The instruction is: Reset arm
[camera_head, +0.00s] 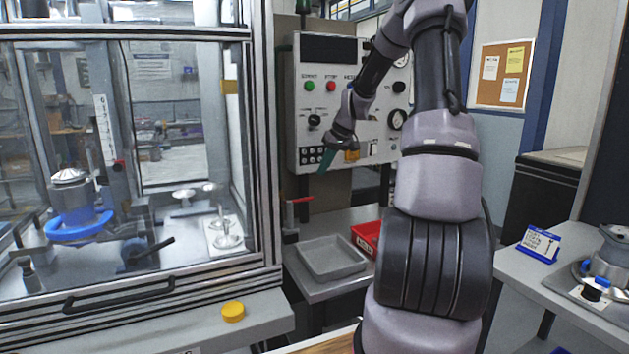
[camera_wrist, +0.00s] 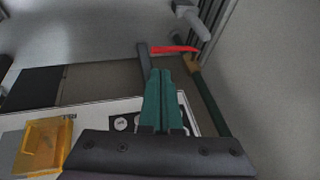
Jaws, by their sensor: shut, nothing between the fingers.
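My arm rises from the lower middle of the head view and bends over at the top. My gripper (camera_head: 327,159) hangs in front of the control panel, at its lower part. In the wrist view my gripper (camera_wrist: 165,75) shows two green fingers lying side by side and touching. It is shut and holds nothing. Below the fingertips in the head view there is a red-handled lever (camera_head: 299,200), which also shows in the wrist view as a red bar (camera_wrist: 174,49).
The control panel (camera_head: 315,52) with buttons and gauges stands behind my gripper. A glass-walled machine (camera_head: 262,130) fills the left. A grey tray (camera_head: 332,259) and a red bin (camera_head: 367,238) sit below. A yellow button (camera_head: 233,311) is at front. A side table (camera_head: 560,275) is at right.

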